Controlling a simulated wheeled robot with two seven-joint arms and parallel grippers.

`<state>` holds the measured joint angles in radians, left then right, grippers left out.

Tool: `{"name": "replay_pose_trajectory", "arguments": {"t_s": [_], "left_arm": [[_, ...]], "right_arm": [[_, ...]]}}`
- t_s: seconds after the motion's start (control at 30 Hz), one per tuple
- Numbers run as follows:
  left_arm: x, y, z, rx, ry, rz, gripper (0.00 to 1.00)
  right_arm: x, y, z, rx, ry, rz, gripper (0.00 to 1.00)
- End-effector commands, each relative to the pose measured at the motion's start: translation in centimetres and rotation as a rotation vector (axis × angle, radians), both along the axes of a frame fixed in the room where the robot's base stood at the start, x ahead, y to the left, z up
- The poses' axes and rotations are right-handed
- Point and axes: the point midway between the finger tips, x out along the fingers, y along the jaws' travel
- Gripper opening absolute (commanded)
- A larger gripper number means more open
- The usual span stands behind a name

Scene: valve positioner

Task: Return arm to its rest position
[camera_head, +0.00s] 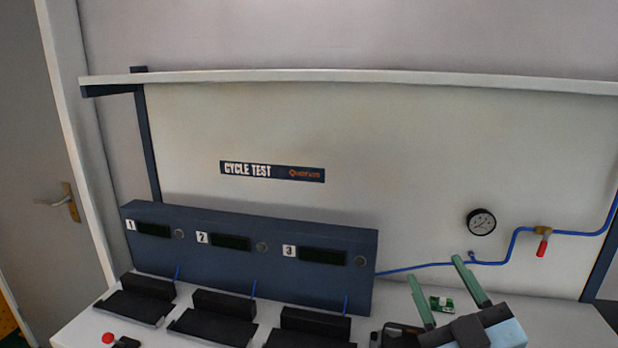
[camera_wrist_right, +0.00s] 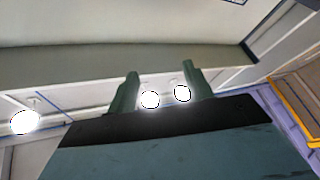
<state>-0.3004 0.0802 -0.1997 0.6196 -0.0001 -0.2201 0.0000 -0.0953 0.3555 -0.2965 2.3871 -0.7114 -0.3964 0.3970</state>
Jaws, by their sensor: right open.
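My right gripper (camera_head: 447,284) is at the lower right of the head view, in front of the bench's right part. Its two green fingers are spread apart with nothing held between them. In the right wrist view the fingers of my right gripper (camera_wrist_right: 157,88) also stand apart and empty. A small green board-like item (camera_head: 441,304) shows between the fingers in the head view; I cannot tell its distance from them. My left gripper is in neither view.
A dark blue panel (camera_head: 260,277) numbered 1 to 3 stands on the white bench (camera_head: 75,336), with black fixtures (camera_head: 212,324) before it. A red button (camera_head: 108,338) is at left. A gauge (camera_head: 481,222) and red-handled valve (camera_head: 542,248) are on the back wall.

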Motion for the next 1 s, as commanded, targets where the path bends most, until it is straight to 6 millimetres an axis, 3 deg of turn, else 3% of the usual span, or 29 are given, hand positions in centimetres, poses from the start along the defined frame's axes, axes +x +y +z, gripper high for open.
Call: {"name": "replay_pose_trajectory", "arguments": {"t_s": [0.03, 0.17, 0.3, 0.4, 0.53, 0.73, 1.0], "left_arm": [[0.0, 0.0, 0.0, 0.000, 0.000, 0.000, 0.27], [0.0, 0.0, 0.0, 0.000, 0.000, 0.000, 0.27], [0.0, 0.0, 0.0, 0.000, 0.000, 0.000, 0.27], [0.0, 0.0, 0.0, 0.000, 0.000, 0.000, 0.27], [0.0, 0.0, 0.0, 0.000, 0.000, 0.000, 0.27], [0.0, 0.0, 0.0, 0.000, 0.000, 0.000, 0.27], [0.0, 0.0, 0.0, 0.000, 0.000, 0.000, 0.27]], "right_arm": [[0.0, -1.6, -3.0, 0.054, 0.134, -0.069, 0.51], [-1.7, -4.6, -11.4, 0.150, 0.499, -0.217, 0.51], [-6.3, -5.8, -19.7, 0.203, 0.889, -0.306, 0.51], [-10.0, -5.7, -23.7, 0.216, 1.113, -0.328, 0.51], [-14.7, -5.1, -27.2, 0.219, 1.355, -0.326, 0.51], [-21.6, -3.8, -30.5, 0.210, 1.668, -0.283, 0.51], [-19.8, -3.6, -38.1, 0.200, 1.680, -0.292, 0.51]]}}
